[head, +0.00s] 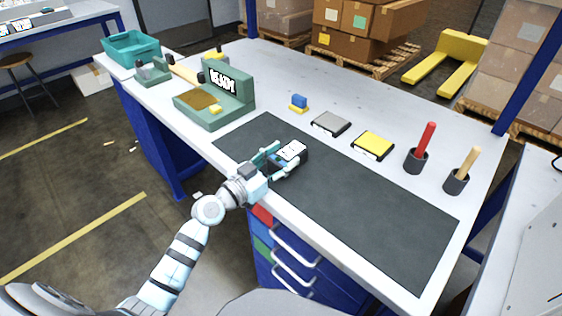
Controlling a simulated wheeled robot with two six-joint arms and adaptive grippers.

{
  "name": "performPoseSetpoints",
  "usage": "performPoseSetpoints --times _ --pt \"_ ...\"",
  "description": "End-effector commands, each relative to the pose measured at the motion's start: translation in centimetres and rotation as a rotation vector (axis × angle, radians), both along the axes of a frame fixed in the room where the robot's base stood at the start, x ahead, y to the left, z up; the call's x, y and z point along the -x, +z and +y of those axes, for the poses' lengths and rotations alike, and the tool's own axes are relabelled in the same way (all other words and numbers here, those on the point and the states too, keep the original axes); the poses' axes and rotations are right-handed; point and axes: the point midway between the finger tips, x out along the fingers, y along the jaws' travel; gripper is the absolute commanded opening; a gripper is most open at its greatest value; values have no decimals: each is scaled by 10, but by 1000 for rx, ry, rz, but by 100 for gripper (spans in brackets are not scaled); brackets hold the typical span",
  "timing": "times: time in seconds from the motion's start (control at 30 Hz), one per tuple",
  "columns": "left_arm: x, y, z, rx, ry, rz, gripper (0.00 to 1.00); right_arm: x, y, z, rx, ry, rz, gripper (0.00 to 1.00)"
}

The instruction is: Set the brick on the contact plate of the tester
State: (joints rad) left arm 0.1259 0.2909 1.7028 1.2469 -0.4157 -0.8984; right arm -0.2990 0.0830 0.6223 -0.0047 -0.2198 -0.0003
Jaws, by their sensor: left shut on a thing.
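My left gripper (279,162) is shut on a dark brick (293,150) with a white label on top. It holds the brick over the dark mat near the table's front edge; I cannot tell whether the brick touches the mat. The green tester (229,81), with a READY display, stands to the left and farther back. Its brown contact plate (199,99) is bare, with a small yellow part (215,109) beside it. The gripper hides part of the brick. My right gripper is not in view.
Behind the dark mat (380,215) lie a blue-and-yellow piece (299,104), a grey pad (331,123) and a yellow pad (373,145). Two dark cups hold a red handle (427,138) and a wooden handle (467,162). A teal bin (131,47) stands far left. The mat's right part is clear.

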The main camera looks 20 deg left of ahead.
Motion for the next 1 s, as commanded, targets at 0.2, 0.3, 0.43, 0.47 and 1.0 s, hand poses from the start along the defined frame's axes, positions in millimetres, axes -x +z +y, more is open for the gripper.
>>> performPoseSetpoints --times 0.2,0.3,0.43,0.47,1.0 --pt "0 1 0 0 0 0 65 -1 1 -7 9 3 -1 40" --pt "0 1 0 -1 0 0 65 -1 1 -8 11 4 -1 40" --pt "0 1 0 -1 0 0 65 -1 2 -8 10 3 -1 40" --pt "0 1 0 -1 0 0 65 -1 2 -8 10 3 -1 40" --pt "92 -2 36 -6 -3 3 65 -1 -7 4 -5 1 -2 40"
